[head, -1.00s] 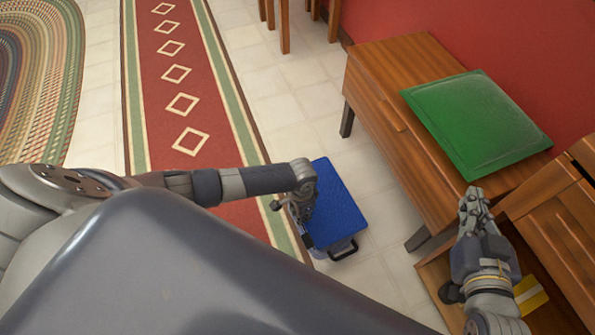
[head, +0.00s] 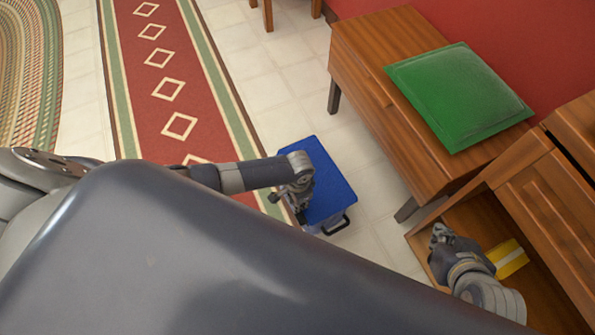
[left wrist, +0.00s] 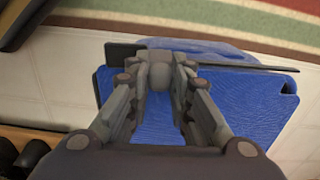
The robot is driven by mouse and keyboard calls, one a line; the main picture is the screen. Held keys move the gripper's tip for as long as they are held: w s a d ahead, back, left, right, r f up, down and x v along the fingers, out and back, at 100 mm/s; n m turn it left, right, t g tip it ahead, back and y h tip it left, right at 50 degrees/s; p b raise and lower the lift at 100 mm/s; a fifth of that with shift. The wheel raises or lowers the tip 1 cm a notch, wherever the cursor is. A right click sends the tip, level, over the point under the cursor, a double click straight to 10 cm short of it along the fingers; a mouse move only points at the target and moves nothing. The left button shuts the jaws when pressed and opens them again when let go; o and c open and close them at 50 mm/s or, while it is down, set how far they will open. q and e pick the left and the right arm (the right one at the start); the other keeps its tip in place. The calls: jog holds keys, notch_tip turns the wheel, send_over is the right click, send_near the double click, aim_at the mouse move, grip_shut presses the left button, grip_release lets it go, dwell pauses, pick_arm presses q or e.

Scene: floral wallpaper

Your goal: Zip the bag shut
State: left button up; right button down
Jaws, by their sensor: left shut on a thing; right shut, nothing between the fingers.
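The blue bag (head: 328,188) is on the tiled floor, beside the red runner rug. A black handle (head: 338,226) shows at its near end. My left gripper (head: 300,200) is at the bag's left side. In the left wrist view, my left gripper's fingers (left wrist: 160,68) are closed at a thin dark strip (left wrist: 235,66) along the blue bag (left wrist: 255,108). The exact part gripped is hidden by the fingers. My right gripper (head: 439,234) is shut and empty, away from the bag at the right, over an open wooden compartment.
A wooden bench (head: 365,55) with a green cushion (head: 458,97) stands right of the bag. A wooden cabinet (head: 555,190) is at the right. A yellow item (head: 510,262) lies in the compartment by my right gripper. Open floor (head: 290,85) lies beyond the bag.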

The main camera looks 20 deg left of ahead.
pick_arm(q)
jog(key=shift+d, duration=0.25)
jog(key=o, duration=0.9)
jog(key=shift+o, duration=0.2)
jog(key=shift+a, duration=0.1)
notch_tip(320, 180, up, 12)
